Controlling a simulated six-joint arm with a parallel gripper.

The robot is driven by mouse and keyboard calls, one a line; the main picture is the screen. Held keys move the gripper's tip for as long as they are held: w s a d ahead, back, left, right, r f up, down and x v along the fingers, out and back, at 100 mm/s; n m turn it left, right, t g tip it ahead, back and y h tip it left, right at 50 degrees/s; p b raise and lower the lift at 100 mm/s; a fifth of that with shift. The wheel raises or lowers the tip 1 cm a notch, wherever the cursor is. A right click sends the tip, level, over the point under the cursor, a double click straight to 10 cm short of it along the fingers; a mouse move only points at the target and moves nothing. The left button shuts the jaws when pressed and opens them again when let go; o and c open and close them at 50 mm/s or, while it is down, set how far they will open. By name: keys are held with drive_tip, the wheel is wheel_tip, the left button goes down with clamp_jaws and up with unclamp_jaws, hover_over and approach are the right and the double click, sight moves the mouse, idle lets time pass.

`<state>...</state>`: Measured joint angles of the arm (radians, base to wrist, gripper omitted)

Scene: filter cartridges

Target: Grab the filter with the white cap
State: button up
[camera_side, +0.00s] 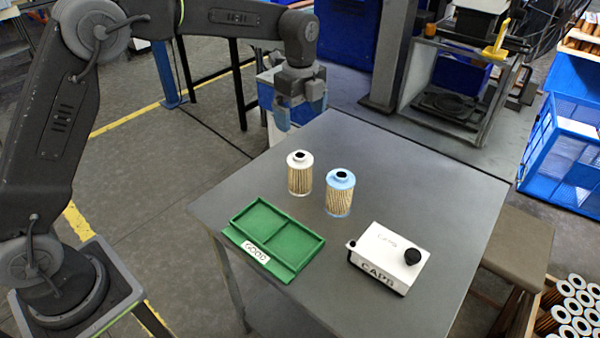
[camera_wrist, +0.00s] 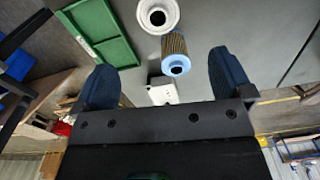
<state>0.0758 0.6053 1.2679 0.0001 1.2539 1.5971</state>
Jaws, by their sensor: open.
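The filter with the white cap (camera_side: 299,174) stands upright on the grey table, with pleated tan sides. It also shows at the top of the wrist view (camera_wrist: 158,14). The filter with the blue cap (camera_side: 340,193) stands upright just to its right, a small gap apart in the side view; it also shows in the wrist view (camera_wrist: 176,54). My gripper (camera_side: 283,118) hangs above and beyond the table's far left edge, away from both filters. In the wrist view its two blue fingers (camera_wrist: 163,84) are spread wide with nothing between them.
A green two-compartment tray (camera_side: 272,258) labelled GOOD lies empty at the table's front left. A white box (camera_side: 388,259) labelled CAPS with a black knob sits at the front right. The table (camera_side: 425,185) is bare at the back and right. Blue crates stand on the floor around.

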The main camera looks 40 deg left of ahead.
sight(300, 164)
drive_tip(key=shift+w+d+f+m, duration=0.1)
drive_tip(key=shift+w+f+m, duration=0.1)
drive_tip(key=shift+f, duration=0.25)
drive_tip(key=shift+w+f+m, duration=0.1)
drive_tip(key=shift+w+f, duration=0.05)
drive_tip(key=shift+f, duration=0.25)
wheel_tip(300, 164, down, 8)
drive_tip(key=shift+r, duration=0.15)
drive_tip(key=shift+s+f, duration=0.2)
drive_tip(key=shift+f, duration=1.2)
drive_tip(key=shift+s+f, duration=0.2)
drive_tip(key=shift+f, duration=1.15)
drive_tip(key=c, duration=1.1)
